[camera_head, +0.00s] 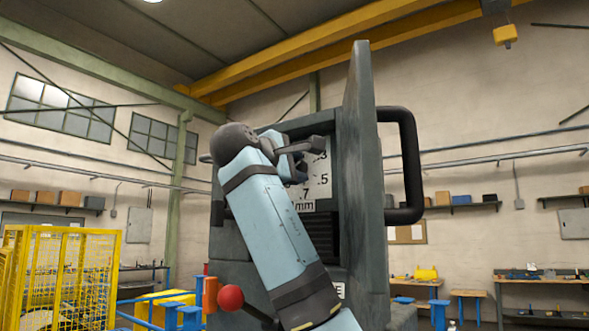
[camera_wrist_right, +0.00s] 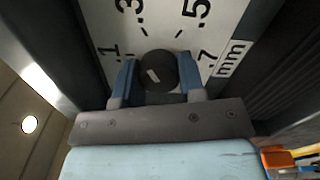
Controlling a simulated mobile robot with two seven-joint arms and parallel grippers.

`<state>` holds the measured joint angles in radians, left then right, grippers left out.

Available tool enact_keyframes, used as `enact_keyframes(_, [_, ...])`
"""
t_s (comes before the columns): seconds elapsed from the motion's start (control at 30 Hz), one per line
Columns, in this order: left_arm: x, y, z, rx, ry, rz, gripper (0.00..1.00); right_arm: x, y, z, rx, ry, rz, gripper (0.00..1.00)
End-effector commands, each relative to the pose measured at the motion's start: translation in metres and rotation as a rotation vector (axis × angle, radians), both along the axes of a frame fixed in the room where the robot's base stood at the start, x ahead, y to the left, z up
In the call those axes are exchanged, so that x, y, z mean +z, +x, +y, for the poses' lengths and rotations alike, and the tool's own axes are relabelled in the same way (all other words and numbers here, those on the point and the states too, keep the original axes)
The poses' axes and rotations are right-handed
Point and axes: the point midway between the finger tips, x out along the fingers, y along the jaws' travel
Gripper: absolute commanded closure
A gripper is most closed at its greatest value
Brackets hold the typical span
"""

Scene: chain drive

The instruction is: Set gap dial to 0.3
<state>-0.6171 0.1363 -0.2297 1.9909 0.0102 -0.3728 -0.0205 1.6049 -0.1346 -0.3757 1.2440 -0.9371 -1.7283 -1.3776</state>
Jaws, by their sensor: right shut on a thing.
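The gap dial is a round black knob (camera_wrist_right: 160,70) with a short white mark, set on a white scale plate (camera_wrist_right: 168,20) reading .1, .3, .5, .7 and mm. The mark slants toward the upper left in the right wrist view, on the .1 and .3 side; which number it meets, I cannot tell. My right gripper (camera_wrist_right: 158,82) has its blue fingers on either side of the knob, shut on it. In the head view my right gripper (camera_head: 297,163) is at the plate (camera_head: 318,185), hiding the knob and part of the scale. My left gripper is not in view.
A thick grey door panel (camera_head: 358,170) with a black handle (camera_head: 412,165) stands open just right of my arm. The grey machine housing (camera_head: 235,265) surrounds the plate. A red ball-ended lever (camera_head: 231,298) is at lower left. A yellow fence (camera_head: 60,275) stands farther left.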

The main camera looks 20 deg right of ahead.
Motion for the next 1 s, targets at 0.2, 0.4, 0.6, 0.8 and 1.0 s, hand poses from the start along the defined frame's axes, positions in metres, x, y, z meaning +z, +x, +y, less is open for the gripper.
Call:
enact_keyframes(0.2, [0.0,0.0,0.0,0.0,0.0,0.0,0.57,0.002,-0.001,0.0,0.001,-0.006,0.003,0.87])
enact_keyframes(0.4, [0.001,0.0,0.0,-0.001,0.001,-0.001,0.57,0.002,0.0,0.0,0.001,-0.006,0.003,0.87])
enact_keyframes(0.6, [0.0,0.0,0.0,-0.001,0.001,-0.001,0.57,0.001,0.0,0.0,0.0,-0.004,0.004,0.37])
enact_keyframes(0.8, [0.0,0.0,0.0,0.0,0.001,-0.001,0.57,0.0,-0.001,0.001,0.0,-0.004,0.004,0.37])
enact_keyframes(1.0, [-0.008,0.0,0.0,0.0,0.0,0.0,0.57,-0.002,-0.013,0.017,0.003,-0.006,0.003,0.37])
